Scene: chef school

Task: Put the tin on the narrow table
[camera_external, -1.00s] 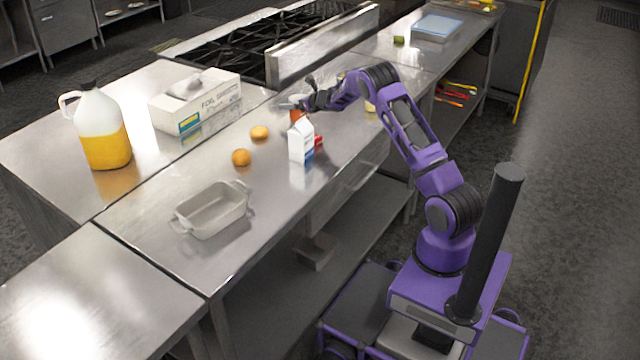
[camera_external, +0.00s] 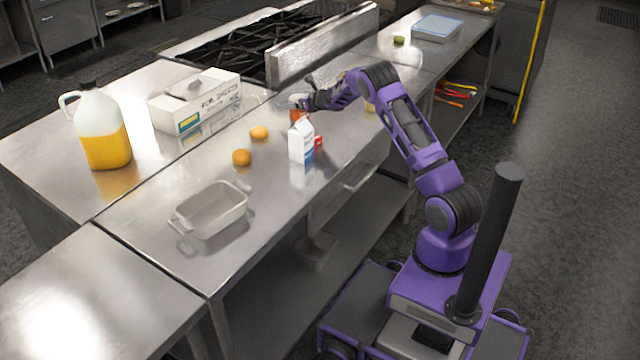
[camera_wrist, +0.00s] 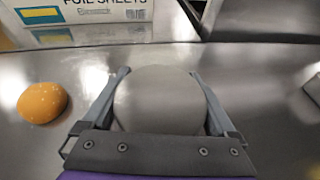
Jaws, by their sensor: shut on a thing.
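The tin has a round, plain grey top in the wrist view (camera_wrist: 160,100). In the external view the tin (camera_external: 297,113) shows a reddish side, partly hidden behind the milk carton. My gripper (camera_wrist: 158,74) has one finger on each side of the tin and is shut on it. In the external view my gripper (camera_external: 300,100) is at the tin's top, over the long steel table (camera_external: 150,225). I cannot tell whether the tin is touching the table. Several steel tables are in view, and I cannot tell which is the narrow one.
A milk carton (camera_external: 301,142) stands close in front of the tin. Two orange-brown round items, one of them (camera_external: 241,157), lie to the left. A baking dish (camera_external: 211,210), foil sheets box (camera_external: 196,100) and juice jug (camera_external: 101,128) stand farther left. The near-left steel table (camera_external: 90,300) is bare.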

